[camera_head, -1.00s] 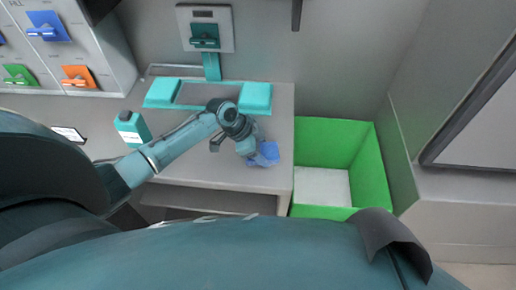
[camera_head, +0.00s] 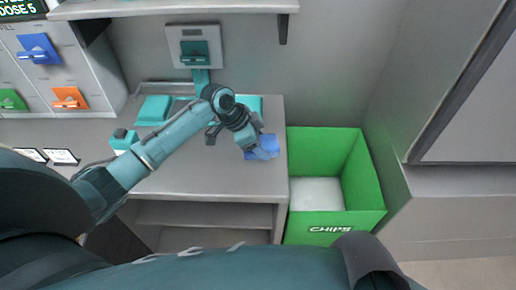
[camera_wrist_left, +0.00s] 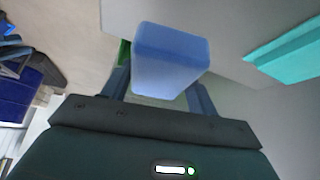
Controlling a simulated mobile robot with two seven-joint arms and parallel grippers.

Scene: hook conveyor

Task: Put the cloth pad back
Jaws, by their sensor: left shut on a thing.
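A blue cloth pad (camera_head: 266,148) shows at the right end of the counter in the head view. In the left wrist view the pad (camera_wrist_left: 170,60) is a pale blue block with rounded edges, between my two fingers. My left gripper (camera_head: 256,146) is shut on it, close to the counter's right part; I cannot tell whether the pad touches the counter. In the left wrist view the gripper (camera_wrist_left: 160,88) has a finger on each side of the pad. My right gripper is not in view.
A green bin (camera_head: 372,190) marked CHIPS stands right of the counter (camera_head: 215,180). Teal blocks (camera_head: 153,110) lie at the counter's back. A teal bottle (camera_head: 122,142) is behind my forearm. A wall unit (camera_head: 195,47) and a shelf (camera_head: 180,8) are above.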

